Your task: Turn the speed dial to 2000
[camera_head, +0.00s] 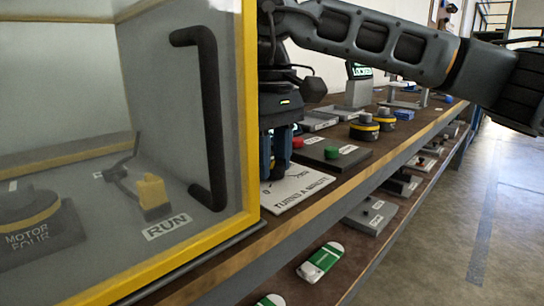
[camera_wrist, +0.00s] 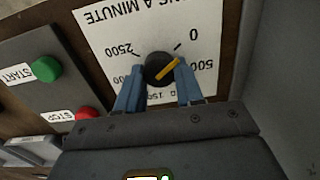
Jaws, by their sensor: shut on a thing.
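The speed dial (camera_wrist: 158,66) is a round black knob with a yellow pointer bar. It sits on a white plate (camera_wrist: 115,22) that appears upside down in the wrist view, with 0, 500 and 2500 readable. The bar slants from lower left to upper right; its upper end lies between the 0 and 500 marks. My gripper (camera_wrist: 159,76) has its blue fingers on either side of the knob, shut on it. They hide part of the lower scale, and 2000 is not readable.
A panel with a green START button (camera_wrist: 47,69) and a red STOP button (camera_wrist: 88,115) adjoins the plate. A yellow-framed cabinet with a black handle (camera_head: 211,125) stands close left of my gripper. Black-and-yellow knobs (camera_head: 365,127) stand farther along the bench.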

